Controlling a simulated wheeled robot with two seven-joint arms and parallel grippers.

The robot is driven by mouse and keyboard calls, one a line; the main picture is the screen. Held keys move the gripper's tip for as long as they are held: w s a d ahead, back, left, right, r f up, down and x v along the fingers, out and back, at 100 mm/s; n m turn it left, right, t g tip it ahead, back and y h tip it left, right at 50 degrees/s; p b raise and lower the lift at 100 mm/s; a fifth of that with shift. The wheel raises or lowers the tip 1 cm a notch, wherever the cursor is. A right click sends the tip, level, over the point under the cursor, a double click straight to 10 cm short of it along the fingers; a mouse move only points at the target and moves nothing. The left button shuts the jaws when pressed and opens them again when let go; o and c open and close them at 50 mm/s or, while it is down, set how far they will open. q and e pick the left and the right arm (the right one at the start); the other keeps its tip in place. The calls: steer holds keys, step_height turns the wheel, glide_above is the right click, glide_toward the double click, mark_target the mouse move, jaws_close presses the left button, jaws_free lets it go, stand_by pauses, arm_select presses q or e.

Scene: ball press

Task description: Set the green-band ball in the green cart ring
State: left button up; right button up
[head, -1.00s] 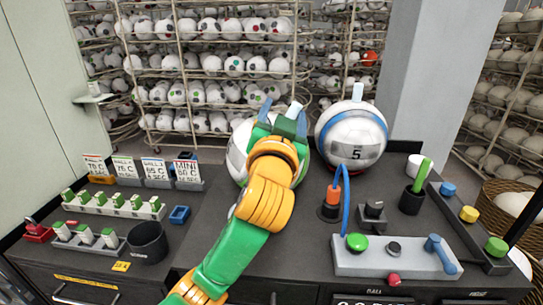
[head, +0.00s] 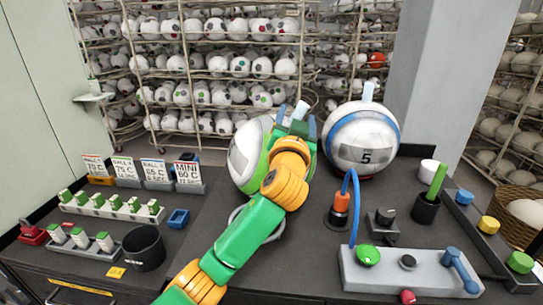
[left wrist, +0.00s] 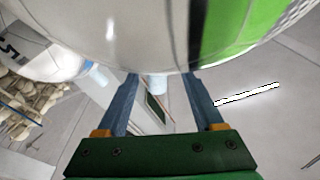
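The white ball with the green band (head: 246,158) is left of centre in the head view, partly hidden by my left arm. Its band runs steeply, and a pale stem (head: 301,108) shows at its upper right. My left gripper (head: 298,121) is at the ball's upper right. In the left wrist view, its blue fingers (left wrist: 163,80) are apart, with the stem between them and gaps on both sides. The ball (left wrist: 140,35) fills the top of that view, close to the fingertips. I cannot make out a green cart ring. My right gripper is not visible.
A grey ring (head: 238,215) on the dark table shows below the ball, partly behind my arm. A blue-band ball (head: 361,140) stands close on the right. A button panel (head: 400,275), black cup (head: 144,248) and signs flank the area.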

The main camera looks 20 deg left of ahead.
arm_select(q)
jaws_close()
stand_by(1.3)
